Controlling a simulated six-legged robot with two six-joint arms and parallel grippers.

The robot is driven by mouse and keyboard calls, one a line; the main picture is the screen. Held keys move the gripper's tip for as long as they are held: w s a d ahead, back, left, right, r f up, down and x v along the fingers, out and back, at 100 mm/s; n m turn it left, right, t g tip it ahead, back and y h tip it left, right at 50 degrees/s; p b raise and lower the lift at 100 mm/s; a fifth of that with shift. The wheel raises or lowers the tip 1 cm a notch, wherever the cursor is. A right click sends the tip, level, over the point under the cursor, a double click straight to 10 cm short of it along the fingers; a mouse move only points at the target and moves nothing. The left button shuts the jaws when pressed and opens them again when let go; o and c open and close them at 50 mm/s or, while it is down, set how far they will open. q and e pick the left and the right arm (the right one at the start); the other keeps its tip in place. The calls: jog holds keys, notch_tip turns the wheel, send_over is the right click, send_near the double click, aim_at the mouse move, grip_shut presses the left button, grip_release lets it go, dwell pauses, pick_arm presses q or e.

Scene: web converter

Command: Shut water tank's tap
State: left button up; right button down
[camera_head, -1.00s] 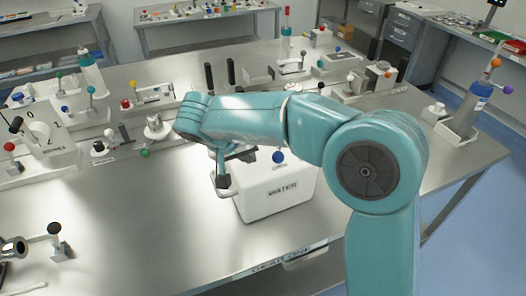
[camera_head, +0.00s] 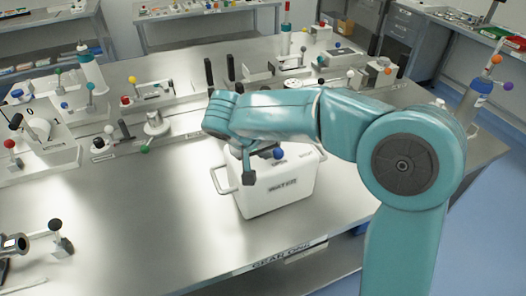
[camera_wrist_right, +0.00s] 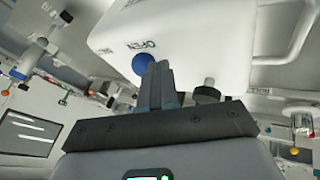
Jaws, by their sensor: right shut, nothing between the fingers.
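The white water tank (camera_head: 255,205), labelled WATER, stands upright on the metal table near its front edge. Its blue tap knob (camera_head: 278,153) shows at the top, and in the right wrist view the blue knob (camera_wrist_right: 142,64) is by the word OPEN. My right gripper (camera_head: 267,153) is shut and empty, over the tank's top, just left of the knob. In the right wrist view its closed fingers (camera_wrist_right: 160,72) are right beside the knob; I cannot tell if they touch it. The rest of the tap is hidden. My left gripper is not in view.
A black-knobbed device (camera_head: 60,238) is at the front left. The table (camera_head: 150,215) left of the tank is clear.

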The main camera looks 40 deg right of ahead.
jog(key=shift+s+d, duration=0.1)
jog(key=shift+s, duration=0.1)
jog(key=n+b, duration=0.1)
jog(key=s+d+n+t+b, duration=0.1)
jog(key=b, duration=0.1)
jog(key=shift+s+f+y, duration=0.2)
jog(key=shift+y, duration=0.1)
jog(key=d+n+b, duration=0.1)
jog(key=s+n+t+b, duration=0.1)
jog(key=shift+s+d+r+n+y, duration=0.1)
jog(key=shift+s+d+n+y, duration=0.15)
jog(key=shift+d+n+y, duration=0.15)
jog(key=shift+s+d+n+t+y+b, duration=0.25)
jog(key=shift+s+d+n+t+y, duration=0.1)
jog(key=shift+d+n, duration=0.25)
jog(key=shift+s+d+n+t+y+b, duration=0.25)
jog(key=shift+d+n+t, duration=0.15)
jog(key=shift+n, duration=0.2)
jog(key=shift+s+d+b, duration=0.15)
jog(key=shift+d+b, duration=0.1)
jog(key=shift+d, duration=0.45)
jog(key=shift+s+d+b, duration=0.1)
jog(key=shift+d+b, duration=0.1)
jog(key=shift+d, duration=0.5)
jog(key=shift+d+r, duration=0.1)
jog(key=shift+d, duration=0.2)
jog(key=shift+d+r, duration=0.1)
